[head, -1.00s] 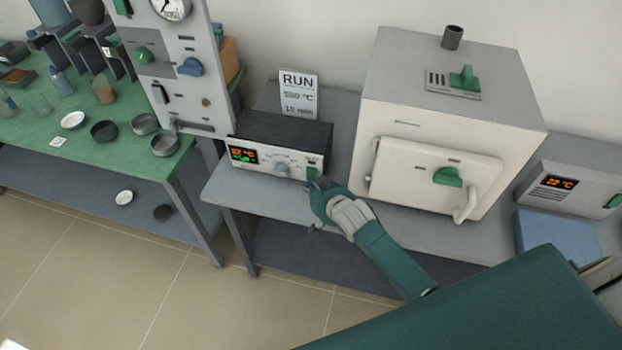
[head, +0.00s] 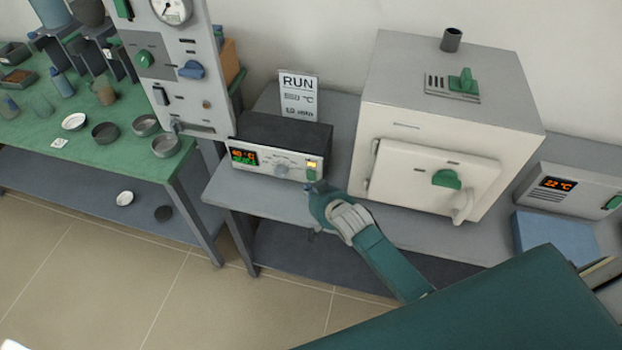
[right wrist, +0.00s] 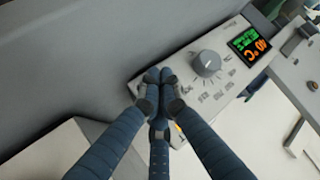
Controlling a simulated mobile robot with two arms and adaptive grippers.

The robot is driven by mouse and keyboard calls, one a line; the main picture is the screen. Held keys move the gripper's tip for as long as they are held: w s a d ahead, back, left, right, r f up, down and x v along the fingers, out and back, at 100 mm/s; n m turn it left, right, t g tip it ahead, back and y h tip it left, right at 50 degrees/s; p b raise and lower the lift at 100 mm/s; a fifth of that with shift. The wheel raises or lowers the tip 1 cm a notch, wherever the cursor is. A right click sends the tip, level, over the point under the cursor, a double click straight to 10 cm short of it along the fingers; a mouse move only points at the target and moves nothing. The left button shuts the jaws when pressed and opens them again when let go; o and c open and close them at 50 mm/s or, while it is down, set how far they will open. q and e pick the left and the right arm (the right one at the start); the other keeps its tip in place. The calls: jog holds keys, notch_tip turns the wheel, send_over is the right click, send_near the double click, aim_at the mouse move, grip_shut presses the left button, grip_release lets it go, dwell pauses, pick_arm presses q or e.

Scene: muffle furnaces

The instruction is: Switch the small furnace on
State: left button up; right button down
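A white box furnace (head: 400,150) with a green door knob (head: 446,179) stands on the grey bench, its door shut. Left of it is a control box (head: 275,150) with a lit display (head: 243,156), a grey dial (head: 281,170), a lit yellow lamp (head: 312,164) and a green switch (head: 311,175). My right gripper (head: 317,188) is at the box's front right corner, fingertips close to the switch. In the right wrist view its fingers are shut together (right wrist: 159,76) at the panel; they hide the switch, so I cannot tell whether they touch it. My left gripper is out of view.
A RUN card (head: 299,95) stands behind the control box. A tall grey panel (head: 178,100) stands to the left, beside a green table (head: 60,150) with dishes. A second unit (head: 570,188) reading 22 °C and a blue block (head: 555,235) are at the right.

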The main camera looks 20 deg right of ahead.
jog(key=shift+s+a, duration=0.15)
jog(key=shift+s, duration=0.05)
jog(key=s+a+p, duration=0.2)
jog(key=shift+s+r, duration=0.4)
jog(key=shift+s+a+p, duration=0.35)
jog(key=shift+s+p, duration=0.05)
jog(key=shift+s, duration=0.2)
